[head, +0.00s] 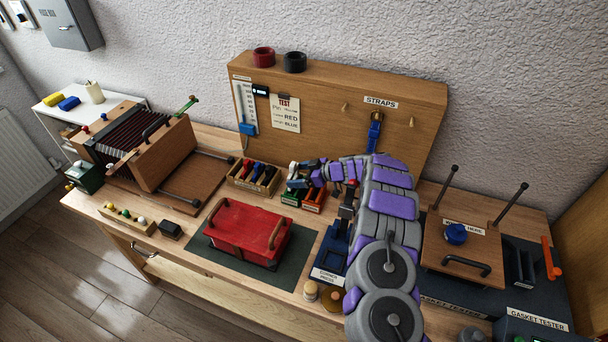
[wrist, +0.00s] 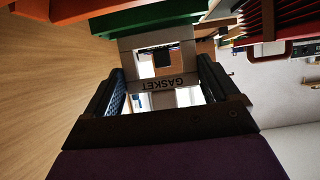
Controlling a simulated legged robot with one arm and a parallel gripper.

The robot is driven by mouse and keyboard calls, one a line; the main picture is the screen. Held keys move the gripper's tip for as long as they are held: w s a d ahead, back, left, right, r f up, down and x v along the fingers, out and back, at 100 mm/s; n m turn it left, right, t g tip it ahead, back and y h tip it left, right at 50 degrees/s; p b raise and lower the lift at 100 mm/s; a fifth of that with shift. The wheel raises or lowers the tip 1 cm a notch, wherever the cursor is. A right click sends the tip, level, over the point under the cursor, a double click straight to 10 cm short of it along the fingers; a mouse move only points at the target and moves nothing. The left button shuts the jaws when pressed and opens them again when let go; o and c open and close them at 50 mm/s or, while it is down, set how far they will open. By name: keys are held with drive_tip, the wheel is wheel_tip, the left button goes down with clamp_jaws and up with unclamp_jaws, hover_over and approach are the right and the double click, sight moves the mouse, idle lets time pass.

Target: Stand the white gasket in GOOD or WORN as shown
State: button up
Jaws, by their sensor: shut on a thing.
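My gripper (head: 296,180) is above the small bins near the back of the bench. In the wrist view my gripper (wrist: 163,85) is shut on the white gasket (wrist: 150,86), a pale square frame lettered GASKET. In the head view the gasket is too small to tell apart from my gripper. A green bin (head: 291,197) and an orange-red bin (head: 315,199) stand side by side just below my gripper. In the wrist view the green bin (wrist: 140,20) lies just beyond the gasket, with the orange bin (wrist: 75,10) beside it. I cannot read GOOD or WORN on either.
A wooden tray of coloured tools (head: 254,178) stands left of the bins. A red box (head: 248,232) lies on a dark mat in front. A TEST card (head: 285,114) hangs on the back board. The gasket tester (head: 463,245) is at right.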

drive_tip(key=shift+a+f, duration=0.1)
drive_tip(key=shift+a, duration=0.25)
drive_tip(key=shift+d+b, duration=0.55)
drive_tip(key=shift+d, duration=0.85)
drive_tip(key=shift+a+b, duration=0.35)
drive_tip(key=shift+a, duration=0.55)
drive_tip(key=shift+d, duration=0.85)
drive_tip(key=shift+a+b, duration=0.35)
drive_tip(key=shift+a, duration=0.55)
drive_tip(key=shift+d+b, duration=0.3)
drive_tip(key=shift+b, duration=0.05)
drive_tip(key=shift+a, duration=0.15)
drive_tip(key=shift+a+b, duration=0.45)
drive_tip(key=shift+a, duration=0.05)
drive_tip(key=shift+d, duration=0.25)
